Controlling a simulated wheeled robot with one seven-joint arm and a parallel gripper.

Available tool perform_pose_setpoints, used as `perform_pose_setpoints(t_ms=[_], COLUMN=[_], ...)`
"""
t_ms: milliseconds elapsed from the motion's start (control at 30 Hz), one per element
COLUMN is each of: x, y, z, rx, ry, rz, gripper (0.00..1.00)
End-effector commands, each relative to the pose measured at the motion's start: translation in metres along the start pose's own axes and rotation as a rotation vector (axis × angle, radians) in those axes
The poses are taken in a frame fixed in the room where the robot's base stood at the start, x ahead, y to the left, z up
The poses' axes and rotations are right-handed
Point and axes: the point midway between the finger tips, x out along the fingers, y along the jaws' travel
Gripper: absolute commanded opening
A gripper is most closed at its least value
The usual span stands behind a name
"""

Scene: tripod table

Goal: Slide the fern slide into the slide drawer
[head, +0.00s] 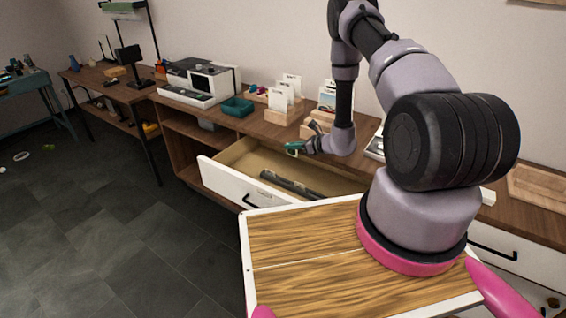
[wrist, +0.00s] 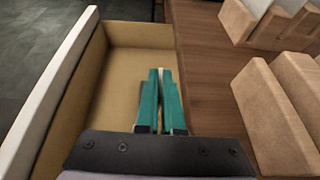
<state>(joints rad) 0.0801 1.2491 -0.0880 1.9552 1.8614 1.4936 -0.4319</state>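The white-fronted drawer (head: 228,186) stands pulled open from the wooden bench, and its tan inside also shows in the wrist view (wrist: 118,60). A long dark bar (head: 290,185) lies in the drawer. My gripper (head: 291,149) has teal fingers and is over the back part of the drawer opening, beside the bench top. In the wrist view my gripper (wrist: 160,72) has its fingers close together, with a thin pale line between them. I cannot tell whether that line is a thin slide or a gap. I cannot make out the fern slide for sure.
Wooden blocks (head: 278,115) holding white cards stand on the bench behind the drawer; pale wooden blocks (wrist: 275,120) show at the right in the wrist view. A teal tray (head: 237,107) and a white machine (head: 200,83) stand further left. The floor left of the drawer is clear.

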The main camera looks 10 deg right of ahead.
Motion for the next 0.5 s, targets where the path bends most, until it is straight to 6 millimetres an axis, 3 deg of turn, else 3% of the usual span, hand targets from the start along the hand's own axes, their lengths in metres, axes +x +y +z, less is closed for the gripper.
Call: perform_pose_setpoints(t_ms=[33,200,500], x=[0.011,0.037,0.052], y=[0.005,0.016,0.022], z=[-0.016,-0.047,-0.069], rx=[0.0,-0.008,-0.012], ry=[-0.003,-0.017,-0.024], rz=[0.013,0.039,0.05], gripper=[0.0,0.0,0.0])
